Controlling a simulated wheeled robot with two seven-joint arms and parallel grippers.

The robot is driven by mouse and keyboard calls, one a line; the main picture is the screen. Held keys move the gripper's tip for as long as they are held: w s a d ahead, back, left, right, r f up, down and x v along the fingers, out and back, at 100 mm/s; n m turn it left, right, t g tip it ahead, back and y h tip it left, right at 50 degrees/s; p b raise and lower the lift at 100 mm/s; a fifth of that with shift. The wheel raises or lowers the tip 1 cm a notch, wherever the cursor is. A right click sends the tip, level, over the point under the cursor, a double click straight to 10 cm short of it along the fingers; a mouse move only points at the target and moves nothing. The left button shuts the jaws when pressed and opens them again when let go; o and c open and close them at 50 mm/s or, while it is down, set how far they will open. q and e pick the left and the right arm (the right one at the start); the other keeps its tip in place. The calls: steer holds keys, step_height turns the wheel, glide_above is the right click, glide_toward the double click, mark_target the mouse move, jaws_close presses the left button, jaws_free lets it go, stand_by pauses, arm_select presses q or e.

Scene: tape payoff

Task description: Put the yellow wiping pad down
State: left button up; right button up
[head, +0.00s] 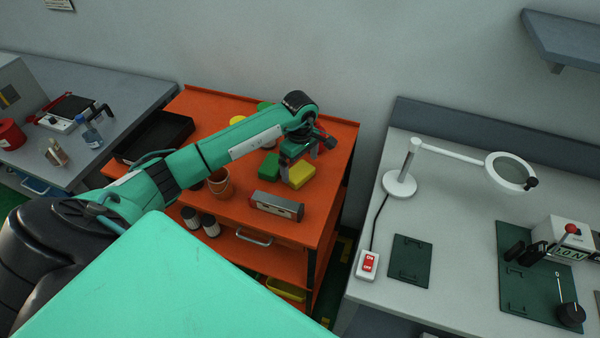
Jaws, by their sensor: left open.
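The yellow wiping pad (302,175) is a small block at the right part of the orange cart's top (334,147). It appears to rest on the cart top. My left gripper (286,172) is open and comes down from above at the pad's left edge. Whether the fingers touch the pad is too small to tell. A green block (268,168) lies just left of the gripper. My right gripper does not show.
A grey-and-red box (277,207) stands near the cart's front edge, with a brown pot (221,184) to its left. A black tray (156,137) is at the cart's left. A white table with a magnifier lamp (510,170) stands right, beyond a gap.

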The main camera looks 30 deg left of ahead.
mark_target(300, 171)
arm_select(q)
step_height(300, 171, up, 8)
steer(key=b, duration=0.2)
steer(key=shift+r, duration=0.15)
stand_by(0.4)
